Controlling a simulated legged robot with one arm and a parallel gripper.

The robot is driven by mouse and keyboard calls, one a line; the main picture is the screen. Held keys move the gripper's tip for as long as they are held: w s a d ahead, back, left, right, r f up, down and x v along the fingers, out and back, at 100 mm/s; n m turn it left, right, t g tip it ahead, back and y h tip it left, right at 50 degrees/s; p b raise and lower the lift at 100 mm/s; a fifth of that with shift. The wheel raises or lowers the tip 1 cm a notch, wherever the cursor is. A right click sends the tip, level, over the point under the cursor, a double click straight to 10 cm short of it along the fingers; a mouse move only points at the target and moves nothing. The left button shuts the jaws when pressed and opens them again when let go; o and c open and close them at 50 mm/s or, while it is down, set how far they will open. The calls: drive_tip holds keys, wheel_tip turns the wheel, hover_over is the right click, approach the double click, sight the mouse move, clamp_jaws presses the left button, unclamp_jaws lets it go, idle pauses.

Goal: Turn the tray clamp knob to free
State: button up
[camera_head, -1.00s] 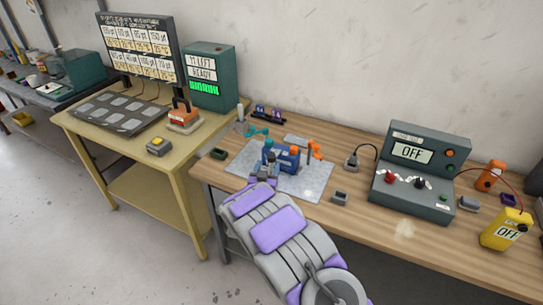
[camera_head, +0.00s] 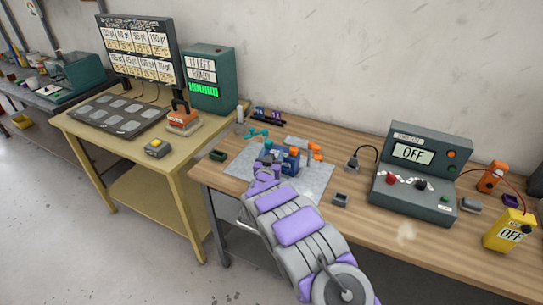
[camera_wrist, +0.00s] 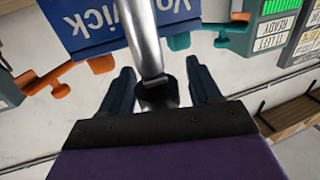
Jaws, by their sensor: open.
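My gripper (camera_head: 267,163) is at the near left side of a blue vise-like block (camera_head: 291,160) on a grey metal plate (camera_head: 312,187). In the wrist view the gripper's dark blue fingers (camera_wrist: 163,82) are apart. A grey metal rod (camera_wrist: 142,35) with a black end piece (camera_wrist: 168,93) runs down between them from the lettered blue block (camera_wrist: 90,22). I cannot tell whether the fingers touch the rod. An orange clamp-like part (camera_head: 315,150) and a teal part (camera_head: 257,133) are at the plate's far side. I cannot tell which part is the tray clamp knob.
A console reading OFF (camera_head: 412,180) and a yellow meter (camera_head: 508,230) stand to the right on the wooden bench (camera_head: 360,215). A tan table (camera_head: 185,160) adjoins on the left.

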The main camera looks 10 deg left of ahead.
clamp_jaws()
idle(0.4)
